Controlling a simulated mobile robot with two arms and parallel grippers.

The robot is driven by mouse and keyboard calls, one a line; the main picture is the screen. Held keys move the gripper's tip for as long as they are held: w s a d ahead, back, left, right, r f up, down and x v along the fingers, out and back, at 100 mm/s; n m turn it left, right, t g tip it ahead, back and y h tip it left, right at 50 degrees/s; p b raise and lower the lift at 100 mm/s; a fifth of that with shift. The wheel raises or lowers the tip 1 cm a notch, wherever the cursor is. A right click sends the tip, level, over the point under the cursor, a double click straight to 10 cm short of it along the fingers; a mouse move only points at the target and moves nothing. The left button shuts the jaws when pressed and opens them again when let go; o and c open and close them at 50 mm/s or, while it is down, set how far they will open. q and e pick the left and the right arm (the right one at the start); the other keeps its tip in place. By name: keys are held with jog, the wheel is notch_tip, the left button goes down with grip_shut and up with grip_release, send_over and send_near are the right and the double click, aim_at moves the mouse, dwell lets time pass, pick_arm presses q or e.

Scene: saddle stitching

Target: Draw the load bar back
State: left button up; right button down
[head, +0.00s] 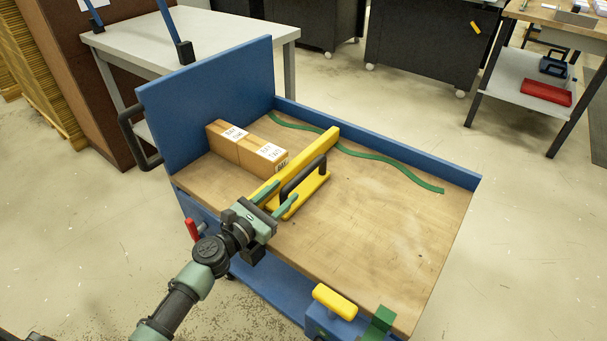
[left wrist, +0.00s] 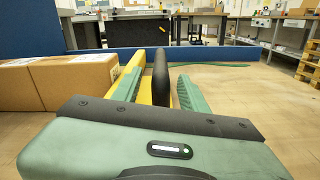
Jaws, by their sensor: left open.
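The load bar (head: 317,154) is a yellow bar with a yellow foot and a black handle (head: 303,178). It lies on the wooden deck of a blue cart, beside two cardboard boxes (head: 262,157). My left gripper (head: 282,196) is open at the near end of the handle. In the left wrist view the black handle (left wrist: 160,78) stands between my two green fingers, with a gap at the right finger. The yellow bar (left wrist: 136,64) shows behind the left finger. Contact with the left finger is unclear. My right gripper is not in view.
The cart has a blue end panel (head: 215,95) behind the boxes and a low blue far rim (head: 400,147). A wavy green strap (head: 370,155) lies along the far side. A yellow-topped grip (head: 335,301) sits at the near edge. The deck's right half (head: 380,225) is clear.

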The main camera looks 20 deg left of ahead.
aim_at(298, 176)
pick_arm(q)
jog(key=x, duration=0.7)
jog(key=shift+c, duration=0.3)
grip_shut()
dwell(1.1)
